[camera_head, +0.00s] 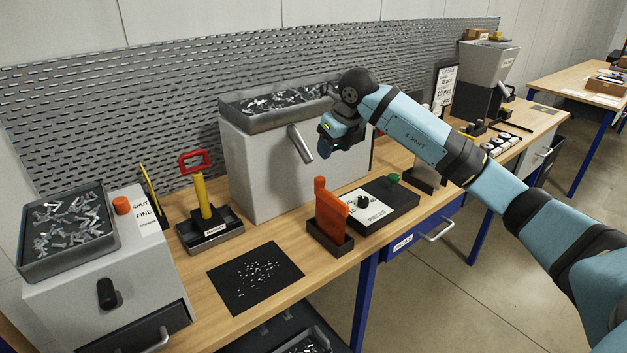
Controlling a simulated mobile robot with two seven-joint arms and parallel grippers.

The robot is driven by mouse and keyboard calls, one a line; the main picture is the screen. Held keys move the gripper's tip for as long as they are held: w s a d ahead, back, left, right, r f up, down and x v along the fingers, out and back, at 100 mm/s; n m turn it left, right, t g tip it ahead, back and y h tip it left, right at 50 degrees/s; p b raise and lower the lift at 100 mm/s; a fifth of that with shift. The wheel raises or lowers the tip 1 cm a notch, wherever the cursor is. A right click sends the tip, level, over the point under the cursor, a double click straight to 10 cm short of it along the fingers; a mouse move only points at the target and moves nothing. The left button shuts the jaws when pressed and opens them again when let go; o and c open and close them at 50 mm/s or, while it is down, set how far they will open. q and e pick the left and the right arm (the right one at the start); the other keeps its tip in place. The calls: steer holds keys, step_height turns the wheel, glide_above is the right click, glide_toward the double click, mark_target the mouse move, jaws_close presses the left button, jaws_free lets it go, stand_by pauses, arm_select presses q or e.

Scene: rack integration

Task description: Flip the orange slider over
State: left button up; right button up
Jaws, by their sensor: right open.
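An orange upright piece (331,207), which looks like the slider, stands in a small black base (330,241) near the table's front edge. It is tall and flat, with a narrow tab on top. My right gripper (325,147) is above and behind it, in front of the large grey box, and apart from the orange piece. The gripper is open; its fingers are small and partly hidden by its own body. My left gripper is not in view.
A grey box (255,172) with a parts tray and a slanted pipe (300,143) stands close behind my right gripper. A black dial unit (396,203) is right of the slider. A black mat (255,277) with small bits lies left.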

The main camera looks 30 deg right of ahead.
mark_target(321, 179)
steer(key=p+x, duration=0.1)
steer(key=x, duration=1.1)
steer(key=shift+f, duration=0.25)
jaws_close()
